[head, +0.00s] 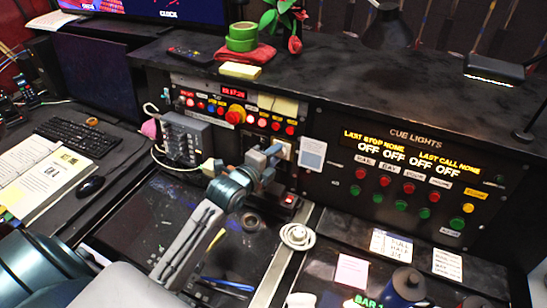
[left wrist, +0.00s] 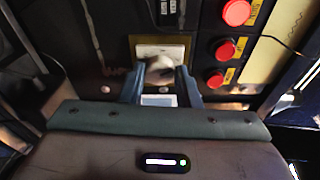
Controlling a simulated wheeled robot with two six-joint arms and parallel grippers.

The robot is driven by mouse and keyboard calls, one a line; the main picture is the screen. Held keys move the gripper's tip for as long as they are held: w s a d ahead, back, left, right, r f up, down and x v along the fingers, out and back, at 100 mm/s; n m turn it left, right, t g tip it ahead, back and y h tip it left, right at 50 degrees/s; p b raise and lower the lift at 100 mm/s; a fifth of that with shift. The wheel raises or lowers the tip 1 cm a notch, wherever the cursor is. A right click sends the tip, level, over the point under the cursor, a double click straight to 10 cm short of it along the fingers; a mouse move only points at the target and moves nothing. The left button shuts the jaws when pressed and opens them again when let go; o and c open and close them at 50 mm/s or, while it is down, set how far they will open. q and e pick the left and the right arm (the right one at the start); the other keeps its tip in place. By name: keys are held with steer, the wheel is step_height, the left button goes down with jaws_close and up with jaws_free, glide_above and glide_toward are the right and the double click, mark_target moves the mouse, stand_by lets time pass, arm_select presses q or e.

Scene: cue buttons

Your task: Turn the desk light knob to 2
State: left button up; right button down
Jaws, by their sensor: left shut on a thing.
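The desk light knob (left wrist: 159,70) is a pale knob on a light plate with a yellowish frame (left wrist: 172,46), set in a dark panel. My left gripper (left wrist: 160,84) has a finger on each side of the knob and is shut on it. In the head view my left gripper (head: 272,158) reaches the front of the panel and hides most of the knob; part of the light plate (head: 285,147) shows beside it. The number that the knob points to cannot be read. My right gripper is not in view.
Red buttons (left wrist: 225,49) sit just right of the knob. The cue lights panel (head: 408,175) with red and green buttons is farther right. A grey switch box (head: 186,138) with cables is left of the gripper. A round white dial (head: 297,236) lies on the desk below.

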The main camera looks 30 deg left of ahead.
arm_select(q)
steer(key=shift+f, duration=0.15)
stand_by(0.3)
steer(key=o, duration=1)
steer(key=shift+c, duration=0.2)
steer(key=shift+s+b, duration=0.3)
steer(key=shift+s, duration=0.25)
steer(key=s+r+b, duration=0.2)
steer(key=s, duration=0.7)
steer(key=shift+s+a+b, duration=0.3)
steer(key=shift+a, duration=0.15)
steer(key=shift+f, duration=0.1)
